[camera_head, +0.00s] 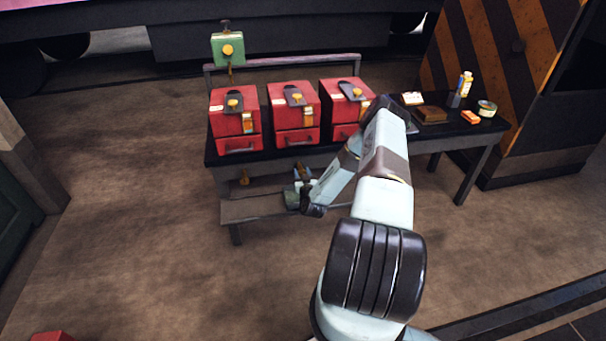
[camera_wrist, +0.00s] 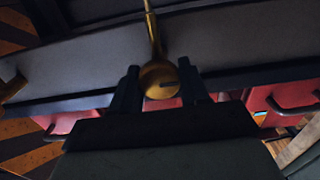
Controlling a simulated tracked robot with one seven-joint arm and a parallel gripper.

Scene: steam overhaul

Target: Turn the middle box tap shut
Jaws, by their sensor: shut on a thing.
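The middle red box (camera_head: 284,116) stands on the dark bench, with a grey lever plate and a brass knob on its top. My gripper (camera_head: 303,170) is low at the bench's front edge, below the middle box. In the wrist view, my gripper (camera_wrist: 160,84) has its two dark fingers on either side of a round brass tap (camera_wrist: 160,75) and is shut on it. In the head view, my arm and gripper hide this tap.
Red boxes stand to the left (camera_head: 228,124) and right (camera_head: 338,107) of the middle one. Another brass tap (camera_head: 244,180) hangs under the left box. A lower shelf (camera_head: 255,208) lies beneath. Small goods, including an orange block (camera_head: 470,117), lie on the bench's right end.

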